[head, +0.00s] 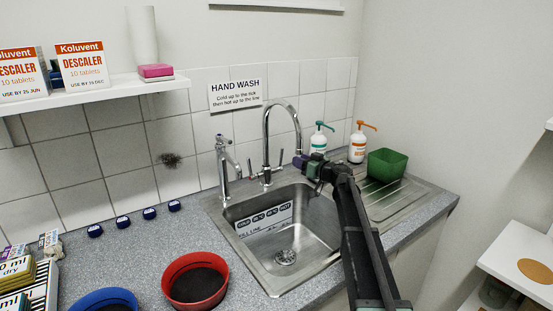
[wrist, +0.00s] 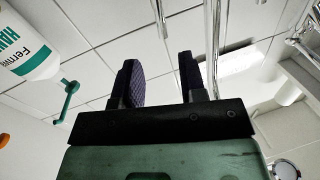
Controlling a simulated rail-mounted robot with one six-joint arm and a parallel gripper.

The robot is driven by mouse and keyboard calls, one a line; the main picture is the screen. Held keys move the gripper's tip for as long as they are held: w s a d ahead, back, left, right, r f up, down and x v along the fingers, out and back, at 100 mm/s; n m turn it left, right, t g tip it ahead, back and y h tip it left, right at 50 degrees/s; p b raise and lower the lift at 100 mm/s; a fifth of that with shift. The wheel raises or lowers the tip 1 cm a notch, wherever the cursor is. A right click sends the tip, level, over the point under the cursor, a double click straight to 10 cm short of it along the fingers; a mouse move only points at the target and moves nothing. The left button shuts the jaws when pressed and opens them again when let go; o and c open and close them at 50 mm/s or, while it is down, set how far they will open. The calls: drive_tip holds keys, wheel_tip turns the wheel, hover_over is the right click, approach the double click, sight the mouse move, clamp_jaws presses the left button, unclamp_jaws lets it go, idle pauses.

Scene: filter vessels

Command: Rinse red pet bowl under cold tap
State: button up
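The red pet bowl (head: 219,283) stands upright on the grey counter, left of the sink; its inside is dark. The steel sink (head: 318,228) is empty, with a drain at its bottom. A tall gooseneck tap (head: 267,125) and a shorter tap (head: 222,165) stand behind it; I cannot tell which is the cold one. No water shows. My gripper (head: 302,163) is over the back right of the sink, close to the gooseneck's spout, far from the bowl. In the wrist view its fingers (wrist: 162,80) are apart with nothing between them; a chrome pipe runs close by the right finger.
A blue bowl (head: 82,299) sits left of the red one. Two pump bottles, green-topped (head: 319,140) and orange-topped (head: 357,147), and a green tub (head: 387,166) stand right of the taps. Several blue caps (head: 122,221) line the back counter. A hand wash sign (head: 235,95) hangs on the tiles.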

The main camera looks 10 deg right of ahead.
sight(282, 153)
drive_tip(key=x, duration=1)
drive_tip(key=shift+a, duration=0.1)
clamp_jaws()
